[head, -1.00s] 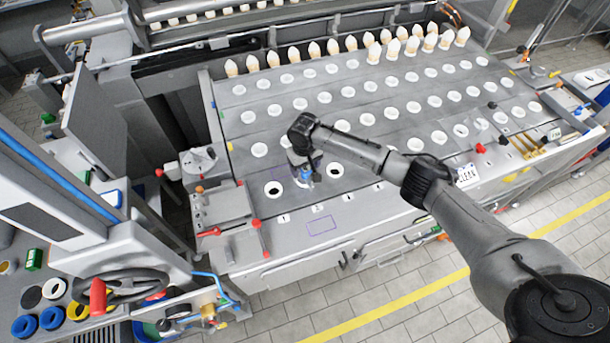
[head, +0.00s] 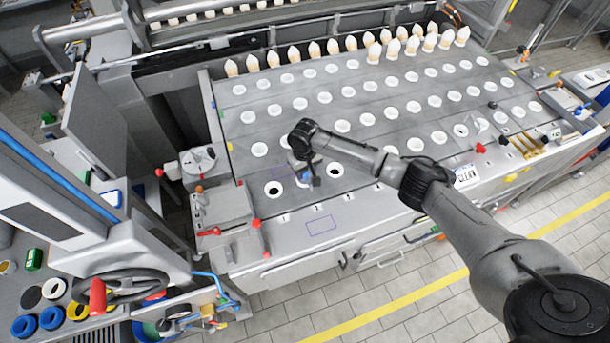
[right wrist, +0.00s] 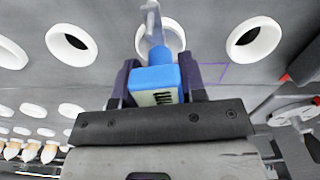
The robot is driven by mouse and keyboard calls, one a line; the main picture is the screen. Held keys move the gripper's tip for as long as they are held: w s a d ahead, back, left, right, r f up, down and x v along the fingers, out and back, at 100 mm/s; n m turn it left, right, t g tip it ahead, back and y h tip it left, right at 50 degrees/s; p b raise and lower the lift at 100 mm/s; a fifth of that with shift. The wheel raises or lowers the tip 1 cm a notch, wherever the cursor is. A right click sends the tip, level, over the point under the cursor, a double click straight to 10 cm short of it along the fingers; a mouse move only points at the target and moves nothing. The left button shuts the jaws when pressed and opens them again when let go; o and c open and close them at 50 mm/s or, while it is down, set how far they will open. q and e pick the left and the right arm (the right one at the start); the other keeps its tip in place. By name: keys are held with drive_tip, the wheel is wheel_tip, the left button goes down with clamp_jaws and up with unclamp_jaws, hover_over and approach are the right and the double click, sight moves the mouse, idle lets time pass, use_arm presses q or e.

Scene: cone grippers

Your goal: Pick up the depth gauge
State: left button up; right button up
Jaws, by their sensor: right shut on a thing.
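My right gripper (right wrist: 157,77) is shut on the blue body, one dark finger on each side. In the right wrist view the probe extends away from the gripper across a white-ringed hole (right wrist: 172,37). I cannot tell whether the probe is in the hole or above it. In the head view my right gripper (head: 308,176) is over the front row of holes, and the gauge is mostly hidden there. My left gripper is not in view.
The grey slanted panel (head: 380,110) carries rows of white-ringed holes. Several pale cones (head: 333,47) stand along its back edge. A small fixture with red knobs (head: 222,210) is left of my gripper. A handwheel (head: 120,285) is at lower left.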

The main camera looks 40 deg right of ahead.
drive_tip(key=c, duration=0.3)
drive_tip(key=shift+r, duration=0.65)
wheel_tip(320, 180, up, 3)
drive_tip(key=s+d+r, duration=0.1)
drive_tip(key=s+r, duration=0.1)
drive_tip(key=s, duration=0.1)
drive_tip(key=s+d+r, duration=0.2)
drive_tip(key=s, duration=0.2)
drive_tip(key=s+d+r, duration=0.2)
drive_tip(key=s, duration=0.1)
drive_tip(key=shift+s+d+r+p, duration=0.15)
drive_tip(key=shift+r+p, duration=0.15)
drive_tip(key=shift+r, duration=0.1)
clamp_jaws()
